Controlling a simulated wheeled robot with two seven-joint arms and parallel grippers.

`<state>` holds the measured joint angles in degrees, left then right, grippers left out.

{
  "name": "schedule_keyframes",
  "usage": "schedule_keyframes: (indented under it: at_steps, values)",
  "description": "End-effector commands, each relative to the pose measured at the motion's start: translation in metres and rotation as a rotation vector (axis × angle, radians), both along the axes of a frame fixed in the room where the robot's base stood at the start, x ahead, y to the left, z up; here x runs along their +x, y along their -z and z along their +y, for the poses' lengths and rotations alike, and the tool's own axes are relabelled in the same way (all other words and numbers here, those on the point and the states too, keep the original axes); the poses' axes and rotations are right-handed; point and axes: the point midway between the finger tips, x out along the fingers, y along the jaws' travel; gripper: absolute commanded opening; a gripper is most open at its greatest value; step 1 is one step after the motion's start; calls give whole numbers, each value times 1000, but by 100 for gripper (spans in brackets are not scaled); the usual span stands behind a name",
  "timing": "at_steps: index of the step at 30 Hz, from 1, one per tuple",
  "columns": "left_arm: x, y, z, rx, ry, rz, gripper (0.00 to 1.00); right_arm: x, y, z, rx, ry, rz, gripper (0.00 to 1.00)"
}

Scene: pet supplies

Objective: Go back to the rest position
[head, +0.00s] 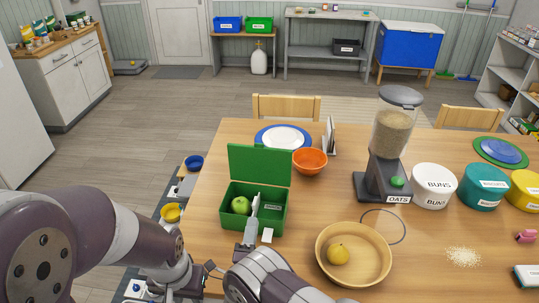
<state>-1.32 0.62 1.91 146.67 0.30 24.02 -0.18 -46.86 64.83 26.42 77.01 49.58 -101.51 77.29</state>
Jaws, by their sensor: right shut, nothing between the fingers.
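My left arm comes in from the left. Its gripper (210,268) seems to be at the table's left front edge, mostly hidden by the arm links, and its fingers are not clear. My right gripper (254,208) is slim and shut with nothing in it. Its tip is over the open green box (278,216), to the right of a green apple (240,205) lying inside. I cannot tell whether the tip touches the box. The box's lid (260,166) stands up at its back.
An orange bowl (310,162), an oats dispenser (384,178) and a buns tin (433,185) stand farther back. Small bowls (171,212) sit left of the table. The right front holds spilled grains (463,256).

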Motion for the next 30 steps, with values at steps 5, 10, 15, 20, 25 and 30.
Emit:
schedule_keyframes:
  at_steps: [5,10,15,20,25,30]
  values:
    - [0,11,0,0,0,0,33,68,-22,-54,-334,-60,485,0]
    - [0,22,0,0,0,0,33,-10,-28,-157,-900,-391,1030,0]
    - [0,26,0,0,0,0,33,-140,-29,-229,-1251,-737,1320,0]
    - [0,27,0,0,0,0,33,-210,-32,-257,-1375,-927,1434,0]
    - [0,27,0,0,0,0,33,-226,-33,-262,-1400,-976,1458,0]
    - [0,27,0,0,0,0,33,-225,-33,-262,-1398,-975,1457,0]
